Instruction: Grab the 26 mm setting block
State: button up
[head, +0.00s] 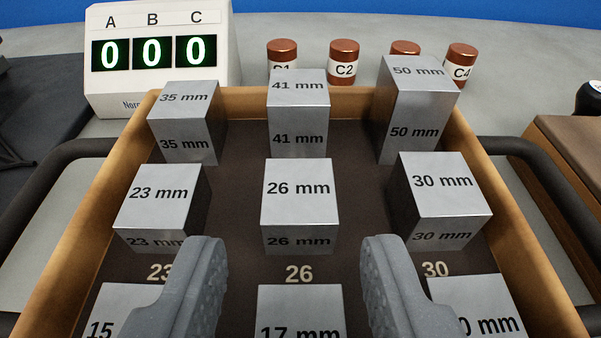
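The 26 mm setting block (299,208) is a grey metal block with "26 mm" on its top and front faces. It stands upright in the middle of a wooden tray (75,250), behind the printed number 26 on the dark tray floor. My gripper (296,245) is open and empty. Its two grey fingers are wide apart, lower in the picture than the block, one toward each side of it. The fingers do not appear to touch the block.
The 23 mm block (158,203) stands left and the 30 mm block (440,185) right, with gaps between. The 35, 41 and 50 mm blocks stand behind; several more are in front, including the 17 mm block (299,307). A display (155,60) and copper-topped containers (343,62) stand beyond.

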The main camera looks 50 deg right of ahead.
aim_at(301, 219)
jog(key=x, duration=0.2)
jog(key=b+x, duration=0.1)
jog(key=x, duration=0.1)
jog(key=shift+s+d+f, duration=0.1)
jog(key=shift+d+f, duration=0.05)
jog(key=shift+f, duration=0.15)
jog(key=shift+w+d, duration=0.25)
jog(key=shift+c, duration=0.4)
grip_shut()
jog(key=shift+r, duration=0.1)
